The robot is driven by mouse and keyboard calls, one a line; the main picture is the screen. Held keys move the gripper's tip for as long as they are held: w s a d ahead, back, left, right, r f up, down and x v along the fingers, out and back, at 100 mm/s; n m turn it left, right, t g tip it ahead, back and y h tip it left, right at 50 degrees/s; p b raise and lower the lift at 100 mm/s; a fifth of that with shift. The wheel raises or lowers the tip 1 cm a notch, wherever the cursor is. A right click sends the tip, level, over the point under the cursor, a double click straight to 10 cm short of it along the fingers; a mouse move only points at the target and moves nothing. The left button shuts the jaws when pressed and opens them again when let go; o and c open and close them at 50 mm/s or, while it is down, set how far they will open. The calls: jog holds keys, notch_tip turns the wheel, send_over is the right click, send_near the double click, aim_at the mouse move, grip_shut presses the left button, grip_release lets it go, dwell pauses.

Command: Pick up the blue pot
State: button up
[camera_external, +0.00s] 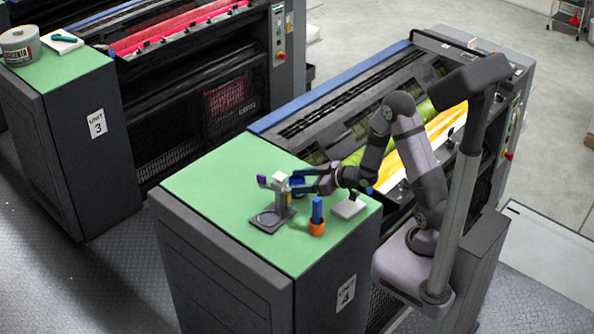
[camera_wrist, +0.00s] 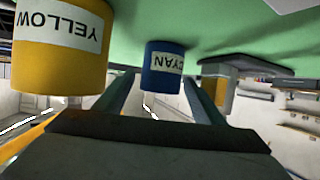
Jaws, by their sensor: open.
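The blue pot (camera_wrist: 153,80) has a white label reading CYAN, upside down in the wrist view. It stands on the green top (camera_wrist: 150,20), between the lines of my two dark fingers. My gripper (camera_wrist: 160,78) is open, with a finger on each side of the pot; I cannot tell that either touches it. In the external view my gripper (camera_external: 303,184) is low over the green top, and a small blue patch (camera_external: 298,182) shows at the fingers, probably the pot, mostly hidden.
A yellow pot (camera_wrist: 60,70) stands left in the wrist view. An orange cup (camera_external: 317,228) holding a blue item and a pale block (camera_external: 349,208) are nearby.

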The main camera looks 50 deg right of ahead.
jog(key=c, duration=1.5)
jog(key=shift+w, duration=0.1)
jog(key=shift+c, duration=0.5)
jog(key=shift+r, duration=0.2)
notch_tip(320, 180, up, 10)
jog(key=shift+f, duration=0.15)
